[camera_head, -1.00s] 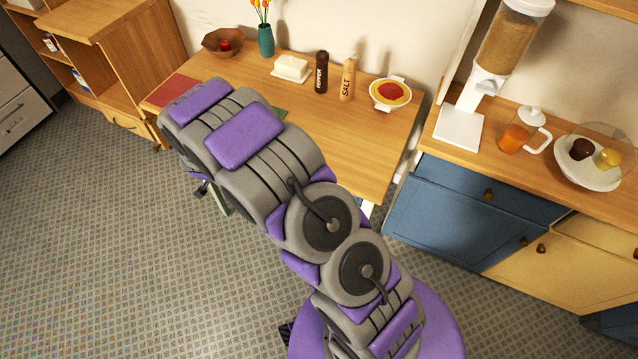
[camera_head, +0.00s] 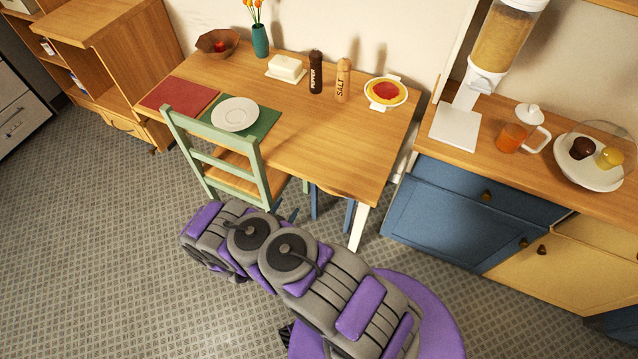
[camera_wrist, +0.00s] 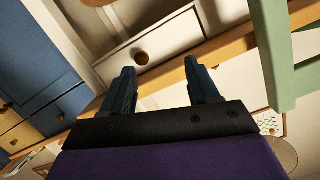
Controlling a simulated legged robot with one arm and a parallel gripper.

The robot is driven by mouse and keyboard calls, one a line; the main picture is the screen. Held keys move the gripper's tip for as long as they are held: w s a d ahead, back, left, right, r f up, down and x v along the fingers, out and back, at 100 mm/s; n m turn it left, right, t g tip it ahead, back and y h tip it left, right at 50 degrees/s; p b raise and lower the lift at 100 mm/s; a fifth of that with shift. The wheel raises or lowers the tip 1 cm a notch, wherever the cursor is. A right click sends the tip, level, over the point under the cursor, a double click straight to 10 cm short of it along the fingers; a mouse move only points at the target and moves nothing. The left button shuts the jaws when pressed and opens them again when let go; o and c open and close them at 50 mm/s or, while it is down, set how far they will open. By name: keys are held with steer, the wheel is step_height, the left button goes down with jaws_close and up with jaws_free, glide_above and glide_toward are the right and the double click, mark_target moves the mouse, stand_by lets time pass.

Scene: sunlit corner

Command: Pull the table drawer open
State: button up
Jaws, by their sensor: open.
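The wooden table (camera_head: 330,135) stands against the wall. In the wrist view, its white drawer front (camera_wrist: 175,38) lies along the table's wooden edge, with a round brown knob (camera_wrist: 141,58) on it. The drawer looks shut, though I cannot be sure from this angle. The drawer front is not visible in the head view. My gripper (camera_wrist: 160,68) is open and empty, its two dark fingers spread below the knob in the wrist picture and apart from it. In the head view, the gripper (camera_head: 285,211) is low, beside the green chair and in front of the table.
The green chair (camera_head: 256,172) stands close to my gripper, at the table's front. Blue cabinets (camera_head: 450,215) stand to the right. A plate (camera_head: 235,114), shakers and a bowl stand on the tabletop. The floor to the left is clear.

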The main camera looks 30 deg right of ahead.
steer(key=s+d+t+h, duration=0.1)
steer(key=s+h, duration=0.1)
steer(key=s, duration=0.4)
steer(key=b+x, duration=0.3)
steer(key=x, duration=1.6)
steer(key=shift+s+d+f, duration=0.25)
steer(key=shift+s+f, duration=0.05)
steer(key=shift+a+r, duration=0.1)
steer(key=shift+a, duration=0.4)
steer(key=shift+c, duration=0.6)
steer(key=shift+a, duration=0.25)
steer(key=c, duration=0.3)
steer(key=shift+d, duration=0.4)
steer(key=c, duration=0.5)
jaws_close()
